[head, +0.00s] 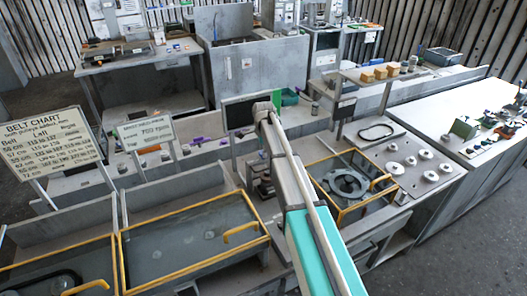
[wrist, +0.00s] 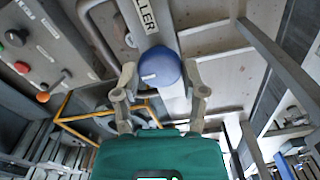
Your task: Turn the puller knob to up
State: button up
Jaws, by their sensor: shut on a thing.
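The puller knob (wrist: 160,64) is a round blue knob in the wrist view, on a pale upright post. Dark letters ending in "LLER" show on the post above it. A small light mark shows on the knob's lower left face; I cannot tell which setting it stands for. My gripper (wrist: 161,75) has one finger on each side of the knob and is shut on it. In the head view my arm reaches over the bench to the post area, and the knob cannot be made out there.
In the wrist view a grey control panel (wrist: 40,45) with green, red and orange controls is at the left. In the head view a yellow-framed guard (head: 335,207) is right of my arm, and another yellow-framed cover (head: 190,240) is left. A belt chart board (head: 48,142) stands far left.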

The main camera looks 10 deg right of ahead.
jog(key=n, duration=0.5)
jog(key=shift+n, duration=0.3)
jog(key=n, duration=2.2)
jog(key=shift+n, duration=0.3)
jog(key=n, duration=0.3)
jog(key=shift+n, duration=2.3)
